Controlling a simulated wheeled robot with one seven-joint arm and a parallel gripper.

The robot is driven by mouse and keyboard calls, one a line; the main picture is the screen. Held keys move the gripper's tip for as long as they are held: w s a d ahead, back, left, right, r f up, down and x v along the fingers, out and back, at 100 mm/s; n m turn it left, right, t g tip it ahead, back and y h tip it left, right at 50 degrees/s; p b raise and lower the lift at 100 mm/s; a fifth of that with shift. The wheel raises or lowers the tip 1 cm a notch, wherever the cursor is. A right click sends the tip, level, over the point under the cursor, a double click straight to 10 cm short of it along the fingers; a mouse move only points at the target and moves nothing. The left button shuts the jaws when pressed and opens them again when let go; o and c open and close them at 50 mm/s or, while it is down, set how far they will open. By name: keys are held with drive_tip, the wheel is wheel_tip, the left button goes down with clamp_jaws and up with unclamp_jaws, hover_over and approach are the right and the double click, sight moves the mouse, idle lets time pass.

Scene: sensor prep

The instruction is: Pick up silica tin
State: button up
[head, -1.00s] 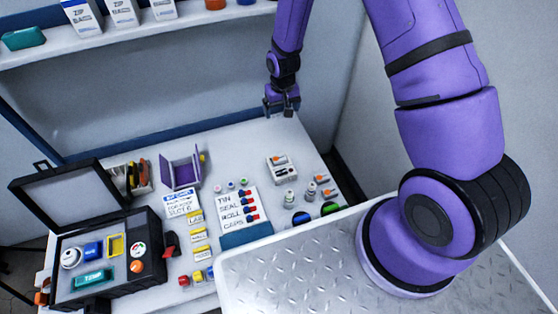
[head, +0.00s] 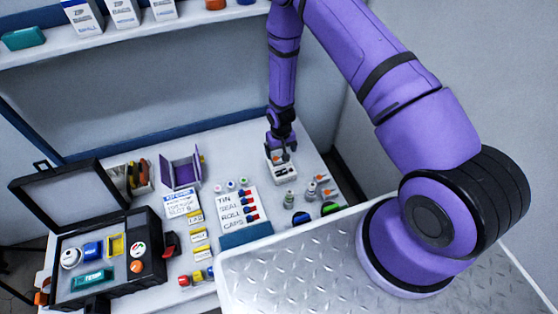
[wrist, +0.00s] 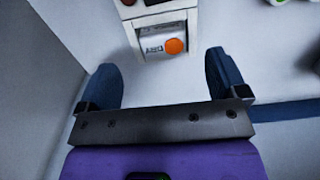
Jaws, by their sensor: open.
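The silica tin (wrist: 161,46), white with a "DRY" label and an orange dot, sits in one end of a small white holder (wrist: 137,12) in the wrist view. In the head view the holder (head: 282,173) stands at the back right of the white table, and my gripper partly covers the tin. My gripper (wrist: 163,70) is open and empty. Its two blue fingers are spread wide, one to each side of the tin's end of the holder. In the head view my gripper (head: 279,150) is over the holder's far end.
A lettered card (head: 236,208) lies to the left. An open black case (head: 105,262) is at the far left. A shelf (head: 150,33) runs along the back wall.

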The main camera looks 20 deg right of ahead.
sight(280, 159)
drive_tip(key=shift+w+a+f, duration=0.1)
drive_tip(key=shift+w+f, duration=0.05)
drive_tip(key=shift+f, duration=1.25)
drive_tip(key=shift+w+f, duration=0.1)
drive_tip(key=shift+f, duration=1.3)
drive_tip(key=c, duration=1)
drive_tip(key=shift+r, duration=0.1)
